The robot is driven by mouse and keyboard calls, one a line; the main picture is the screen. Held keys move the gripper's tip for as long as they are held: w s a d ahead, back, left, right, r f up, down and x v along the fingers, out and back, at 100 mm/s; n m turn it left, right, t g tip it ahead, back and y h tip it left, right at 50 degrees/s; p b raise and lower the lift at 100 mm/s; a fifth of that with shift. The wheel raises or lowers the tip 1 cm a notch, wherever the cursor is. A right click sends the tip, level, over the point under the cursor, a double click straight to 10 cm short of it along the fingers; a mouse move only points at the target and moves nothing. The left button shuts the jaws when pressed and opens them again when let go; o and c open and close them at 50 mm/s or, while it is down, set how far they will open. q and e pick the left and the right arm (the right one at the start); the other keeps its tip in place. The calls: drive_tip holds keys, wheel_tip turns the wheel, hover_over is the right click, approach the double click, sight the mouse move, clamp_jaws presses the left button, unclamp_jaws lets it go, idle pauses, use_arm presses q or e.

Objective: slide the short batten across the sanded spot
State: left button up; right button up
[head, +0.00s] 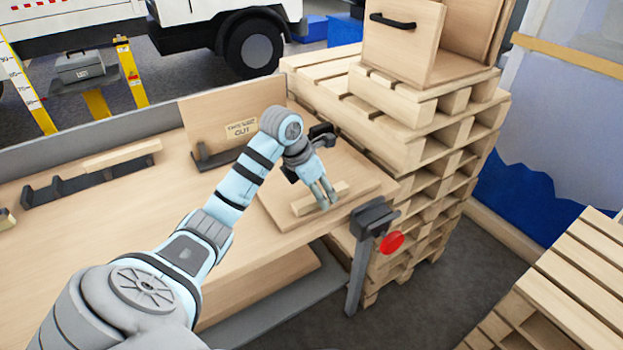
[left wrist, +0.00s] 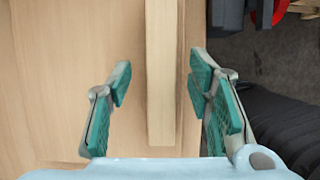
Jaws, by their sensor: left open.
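The short batten (head: 304,206) is a pale wooden bar lying on a flat wooden board (head: 275,214) at the right end of the bench. In the left wrist view the batten (left wrist: 161,75) runs lengthwise between my fingers. My left gripper (head: 328,200) is over the batten, pointing down. In the left wrist view the left gripper (left wrist: 160,108) is open, with one finger on each side of the batten and gaps on both sides. I cannot make out a sanded spot on the board. My right gripper is not in view.
A clamp (head: 375,217) with a red knob (head: 391,243) stands at the bench's right edge. An upright panel (head: 225,115) with a label stands behind the board. A dark rack (head: 90,180) with a longer batten (head: 122,155) is at left. Stacked pallets (head: 420,130) rise at right.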

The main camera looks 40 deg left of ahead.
sight(307, 189)
use_arm(q)
drive_tip(key=shift+s+f, duration=0.1)
drive_tip(key=shift+f, duration=0.05)
clamp_jaws()
drive_tip(key=shift+w+a+b, duration=0.2)
drive_tip(key=shift+w+a, duration=0.1)
drive_tip(key=shift+a, duration=0.6)
drive_tip(key=shift+w+a+b, duration=0.2)
drive_tip(key=shift+w+a, duration=0.15)
drive_tip(key=shift+a, duration=0.6)
drive_tip(key=shift+w+a+b, duration=0.2)
drive_tip(key=shift+w+a, duration=0.1)
drive_tip(key=shift+a, duration=0.6)
drive_tip(key=shift+w+a, duration=0.3)
drive_tip(key=shift+a, duration=0.7)
drive_tip(key=shift+w+a, duration=0.3)
drive_tip(key=shift+a, duration=0.65)
drive_tip(key=shift+w+a, duration=0.3)
drive_tip(key=shift+a, duration=0.7)
unclamp_jaws()
drive_tip(key=v, duration=1.2)
